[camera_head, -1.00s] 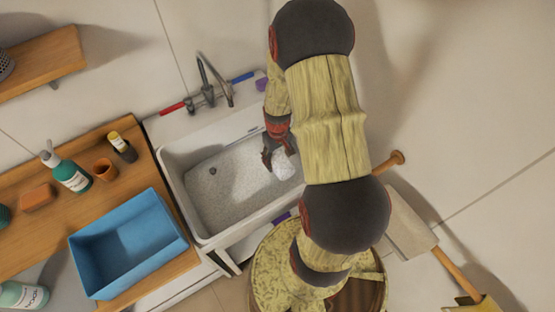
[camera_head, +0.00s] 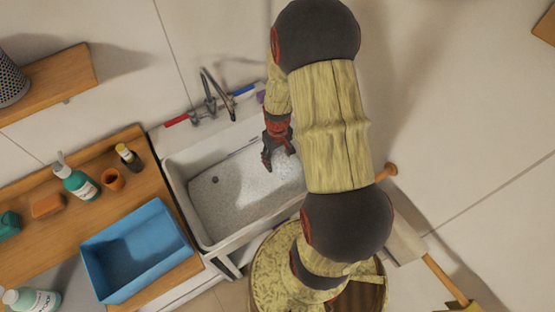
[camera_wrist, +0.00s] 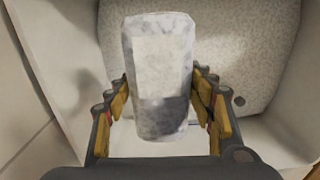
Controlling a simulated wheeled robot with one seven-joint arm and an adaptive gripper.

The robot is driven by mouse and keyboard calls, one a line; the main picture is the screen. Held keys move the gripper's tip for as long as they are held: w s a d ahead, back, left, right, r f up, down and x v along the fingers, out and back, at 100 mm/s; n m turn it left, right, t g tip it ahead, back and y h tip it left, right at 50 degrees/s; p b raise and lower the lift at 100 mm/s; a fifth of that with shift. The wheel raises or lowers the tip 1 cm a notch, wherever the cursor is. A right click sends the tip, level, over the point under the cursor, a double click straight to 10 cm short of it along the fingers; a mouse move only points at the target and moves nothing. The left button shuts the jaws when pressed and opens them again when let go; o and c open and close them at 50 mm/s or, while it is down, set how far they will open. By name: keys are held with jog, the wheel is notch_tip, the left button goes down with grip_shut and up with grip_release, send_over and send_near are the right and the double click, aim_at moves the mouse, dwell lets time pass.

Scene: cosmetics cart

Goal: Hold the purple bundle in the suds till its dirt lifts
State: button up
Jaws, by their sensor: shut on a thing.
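My gripper (camera_head: 279,160) is over the right part of the white sink (camera_head: 182,200), pointing down toward the pale, speckled suds (camera_head: 240,190). In the wrist view my gripper (camera_wrist: 160,112) is shut on a bundle (camera_wrist: 160,65). The bundle looks whitish grey with a darker grey patch, and no purple shows on it. In the head view it blends into the suds, so I cannot tell how deep it sits. The suds also fill the background of the wrist view (camera_wrist: 240,45).
A tap (camera_head: 211,95) stands at the sink's back edge. A blue bin (camera_head: 130,285) is on the wooden counter to the left, with a pump bottle (camera_head: 76,182), an orange cup (camera_head: 113,180) and a brown block (camera_head: 47,206). A small purple thing (camera_head: 261,97) is at the back right.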

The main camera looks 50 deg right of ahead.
jog(key=shift+r+p, duration=1.7)
jog(key=shift+r, duration=0.9)
